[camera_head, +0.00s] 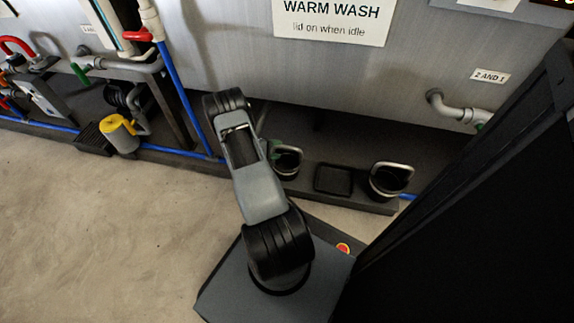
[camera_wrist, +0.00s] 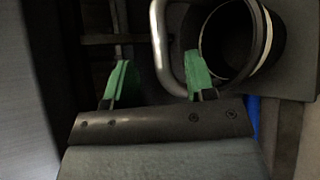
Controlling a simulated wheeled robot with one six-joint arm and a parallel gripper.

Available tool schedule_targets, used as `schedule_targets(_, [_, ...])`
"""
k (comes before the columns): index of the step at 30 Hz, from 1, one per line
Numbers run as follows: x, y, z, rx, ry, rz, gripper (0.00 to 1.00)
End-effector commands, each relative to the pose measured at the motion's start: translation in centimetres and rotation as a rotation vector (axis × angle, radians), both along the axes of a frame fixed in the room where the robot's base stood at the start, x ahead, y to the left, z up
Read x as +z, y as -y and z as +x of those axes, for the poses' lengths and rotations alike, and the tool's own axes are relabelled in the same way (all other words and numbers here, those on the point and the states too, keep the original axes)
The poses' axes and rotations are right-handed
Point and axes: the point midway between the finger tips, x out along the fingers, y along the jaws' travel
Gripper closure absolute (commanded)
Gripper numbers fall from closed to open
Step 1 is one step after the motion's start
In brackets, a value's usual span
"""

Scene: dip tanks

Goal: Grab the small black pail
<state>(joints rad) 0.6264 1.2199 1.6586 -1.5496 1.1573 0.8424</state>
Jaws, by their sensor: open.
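Two black pails with pale metal handles stand on the low ledge in the head view. The small black pail (camera_head: 286,168), the left one, is just right of my arm's end. The other pail (camera_head: 388,184) stands farther right and looks a bit bigger. In the wrist view a black pail (camera_wrist: 267,62) with a light rim fills the upper right. Its handle (camera_wrist: 159,42) shows between the green fingertips of my gripper (camera_wrist: 158,76), closer to the right finger. The fingers are apart and hold nothing. In the head view my arm hides most of the gripper.
A black square tray (camera_head: 333,180) sits between the two pails. A blue pipe (camera_head: 184,98) runs down left of my arm. A grey tank (camera_head: 330,70) rises behind. A yellow can (camera_head: 121,134) stands far left. Open floor lies front left.

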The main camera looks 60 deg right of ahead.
Motion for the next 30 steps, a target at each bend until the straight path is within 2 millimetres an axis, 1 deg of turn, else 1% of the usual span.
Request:
schedule_targets(4, [-0.7,0.9,-0.5,-0.002,0.000,0.000,0.49])
schedule_targets(9, [-1.8,2.8,-1.7,-0.004,0.001,-0.002,0.49])
schedule_targets(13, [-2.1,3.8,-2.2,-0.002,0.001,-0.001,0.49])
schedule_targets(16, [-2.1,4.1,-2.4,0.000,0.001,0.000,0.49])
schedule_targets(23, [-2.1,4.2,-2.4,0.000,0.000,0.000,0.49])
schedule_targets(30, [-2.1,4.2,-2.4,0.000,0.000,0.000,0.71])
